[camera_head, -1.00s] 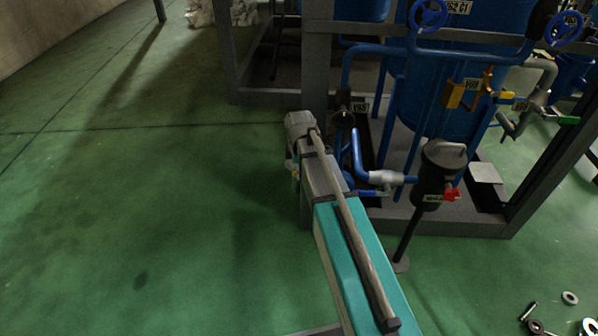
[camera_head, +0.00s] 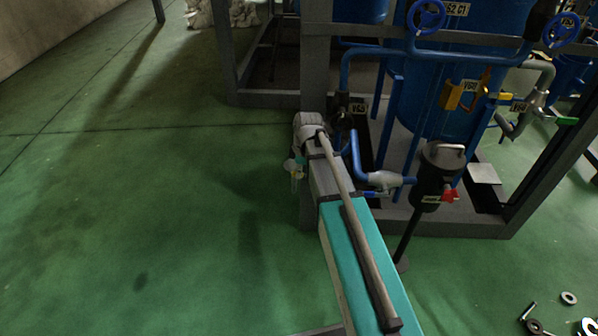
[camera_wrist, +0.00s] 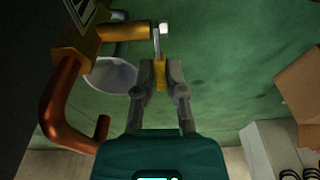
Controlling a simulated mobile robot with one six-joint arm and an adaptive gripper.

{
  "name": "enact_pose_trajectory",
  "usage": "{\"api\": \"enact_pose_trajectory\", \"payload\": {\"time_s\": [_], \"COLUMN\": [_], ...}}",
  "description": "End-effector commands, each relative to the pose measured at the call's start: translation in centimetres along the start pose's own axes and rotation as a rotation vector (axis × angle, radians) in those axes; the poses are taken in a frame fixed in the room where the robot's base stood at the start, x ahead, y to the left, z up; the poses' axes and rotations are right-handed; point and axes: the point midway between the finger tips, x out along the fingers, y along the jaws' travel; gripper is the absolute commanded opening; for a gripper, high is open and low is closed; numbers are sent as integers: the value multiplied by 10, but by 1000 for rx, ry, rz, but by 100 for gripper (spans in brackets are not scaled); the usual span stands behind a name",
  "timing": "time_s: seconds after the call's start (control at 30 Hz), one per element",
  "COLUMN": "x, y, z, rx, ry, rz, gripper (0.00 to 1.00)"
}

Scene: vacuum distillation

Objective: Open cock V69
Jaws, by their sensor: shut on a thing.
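In the wrist view my gripper (camera_wrist: 160,84) is shut on a yellow lever handle (camera_wrist: 161,72), with one finger on each side of it. A thin metal stem runs from the handle up to a brass valve body (camera_wrist: 118,31). A white label with dark marks (camera_wrist: 80,12) sits at the upper left, too cropped to read. My gripper and the handle cannot be made out clearly there.
A copper-coloured bent pipe (camera_wrist: 62,110) is left of my fingers. In the head view blue piping, a black pot (camera_head: 437,170) with a red handle, and a yellow valve (camera_head: 455,95) stand to the right. The green floor (camera_head: 130,220) at left is clear.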

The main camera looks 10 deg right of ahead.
Motion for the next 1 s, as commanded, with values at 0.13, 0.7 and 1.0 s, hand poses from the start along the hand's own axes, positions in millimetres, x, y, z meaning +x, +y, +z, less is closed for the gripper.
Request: {"api": "enact_pose_trajectory", "payload": {"time_s": [0.13,0.7,1.0], "x": [0,1,6], "y": [0,0,1], "z": [0,-1,-4], "rx": [0,-2,-3], "ry": [0,-22,-140], "rz": [0,-1,0], "gripper": [27,30,30]}}
